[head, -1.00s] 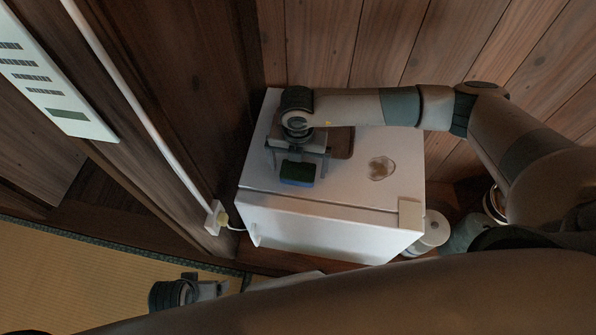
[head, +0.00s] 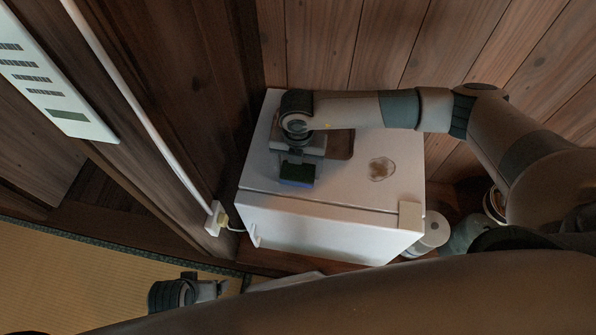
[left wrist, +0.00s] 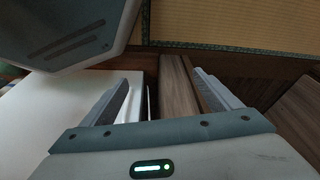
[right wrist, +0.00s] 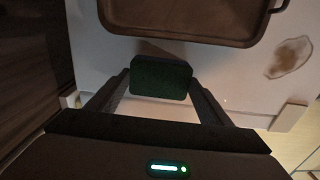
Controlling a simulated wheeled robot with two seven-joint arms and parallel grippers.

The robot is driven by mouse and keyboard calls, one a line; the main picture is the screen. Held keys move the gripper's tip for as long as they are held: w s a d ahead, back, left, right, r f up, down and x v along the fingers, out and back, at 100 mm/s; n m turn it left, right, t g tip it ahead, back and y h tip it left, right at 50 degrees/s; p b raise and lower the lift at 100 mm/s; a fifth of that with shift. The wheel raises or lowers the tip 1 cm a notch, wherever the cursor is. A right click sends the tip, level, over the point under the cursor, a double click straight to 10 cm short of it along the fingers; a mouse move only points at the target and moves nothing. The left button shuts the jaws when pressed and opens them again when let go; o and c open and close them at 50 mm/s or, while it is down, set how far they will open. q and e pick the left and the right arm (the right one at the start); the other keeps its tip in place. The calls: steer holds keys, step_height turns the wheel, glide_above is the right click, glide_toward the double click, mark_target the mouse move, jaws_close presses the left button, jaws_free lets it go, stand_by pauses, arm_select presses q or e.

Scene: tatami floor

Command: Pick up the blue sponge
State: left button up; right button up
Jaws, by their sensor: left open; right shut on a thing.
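The blue sponge (head: 297,174), with a dark green upper face, is at the front part of the white fridge top (head: 345,190). In the right wrist view the sponge (right wrist: 161,78) sits between my right gripper's two fingers, one on each side. My right gripper (head: 298,160) is shut on it. I cannot tell whether the sponge still touches the fridge top. My left gripper (head: 221,289) is low, in front of the fridge and to its left. In the left wrist view the left gripper (left wrist: 160,84) is open and empty.
A brown tray (right wrist: 185,20) lies on the fridge top just behind the sponge. A brownish stain (head: 382,169) is to the right. A plug and socket (head: 215,218) are on the wall post at left. Wooden walls close in the back and left.

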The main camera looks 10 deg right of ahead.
mark_target(301, 171)
steer(key=shift+r, duration=0.1)
steer(key=shift+r, duration=0.5)
steer(key=r, duration=0.1)
steer(key=d+r, duration=0.1)
steer(key=r, duration=0.1)
steer(key=shift+r, duration=0.2)
arm_select(q)
steer(key=shift+b+v, duration=0.45)
steer(key=shift+v, duration=0.95)
arm_select(e)
steer(key=s+d+r, duration=0.3)
steer(key=d+r, duration=0.3)
steer(key=d, duration=0.4)
steer(key=shift+d+r, duration=0.15)
steer(key=shift+r, duration=0.1)
arm_select(q)
steer(key=shift+w, duration=0.15)
arm_select(e)
steer(key=shift+o, duration=0.2)
arm_select(q)
steer(key=shift+d, duration=0.1)
arm_select(e)
steer(key=shift+w+f, duration=0.1)
